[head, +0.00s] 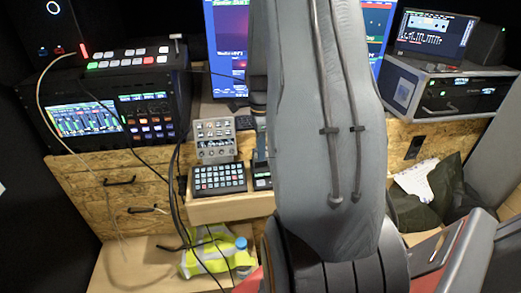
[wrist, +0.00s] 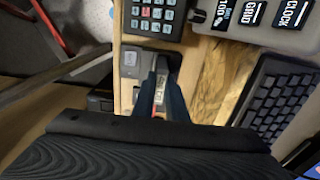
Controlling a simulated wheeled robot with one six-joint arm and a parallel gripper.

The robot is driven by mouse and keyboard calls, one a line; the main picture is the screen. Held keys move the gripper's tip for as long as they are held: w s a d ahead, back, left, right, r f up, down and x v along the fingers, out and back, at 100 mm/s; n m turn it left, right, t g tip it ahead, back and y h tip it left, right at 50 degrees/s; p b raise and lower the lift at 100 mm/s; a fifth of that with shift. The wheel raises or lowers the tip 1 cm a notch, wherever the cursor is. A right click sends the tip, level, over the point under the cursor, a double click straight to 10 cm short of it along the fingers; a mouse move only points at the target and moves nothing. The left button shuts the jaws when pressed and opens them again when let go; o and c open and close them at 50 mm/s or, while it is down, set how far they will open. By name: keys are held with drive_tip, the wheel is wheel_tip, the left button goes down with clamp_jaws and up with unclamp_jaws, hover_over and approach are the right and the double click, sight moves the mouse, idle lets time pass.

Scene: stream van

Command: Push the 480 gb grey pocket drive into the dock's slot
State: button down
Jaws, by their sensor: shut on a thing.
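My gripper (wrist: 160,92) shows in the wrist view, pointing away from the camera with its two dark fingers close together. It is shut on a small grey piece with a pale label (wrist: 159,97), which looks like the pocket drive; its lettering is too small to read. A grey box that looks like the dock (wrist: 130,60) lies just beyond the fingertips, below the keypad. The fingers hide part of it, and I cannot tell whether the drive is in the slot. In the head view the dock (head: 262,178) shows partly beside my arm, which hides most of that spot.
A button keypad (wrist: 154,16) lies beyond the dock; it also shows in the head view (head: 218,179). A grey panel with large labelled keys (wrist: 265,14) and a dark keyboard (wrist: 282,98) are to the right. Loose cables (head: 178,190) hang left of the wooden shelf.

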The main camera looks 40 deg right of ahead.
drive_tip(key=shift+f+b, duration=0.5)
drive_tip(key=shift+f, duration=0.5)
drive_tip(key=c, duration=1.7)
unclamp_jaws()
drive_tip(key=shift+r+b, duration=0.85)
drive_tip(key=shift+r, duration=3.05)
drive_tip(key=s+a+n, duration=0.3)
drive_tip(key=a+n, duration=0.5)
drive_tip(key=a, duration=0.1)
drive_tip(key=s+a+f+n, duration=0.1)
drive_tip(key=s+a+n, duration=0.2)
drive_tip(key=a+n, duration=0.5)
drive_tip(key=s+a+n+t, duration=0.1)
drive_tip(key=s+a+n, duration=0.2)
drive_tip(key=a+n, duration=0.5)
drive_tip(key=shift+s+a+f, duration=0.1)
drive_tip(key=shift+a+f, duration=0.05)
drive_tip(key=shift+a, duration=0.7)
drive_tip(key=shift+s+a+f, duration=0.1)
drive_tip(key=shift+a+f, duration=0.05)
drive_tip(key=shift+a, duration=0.7)
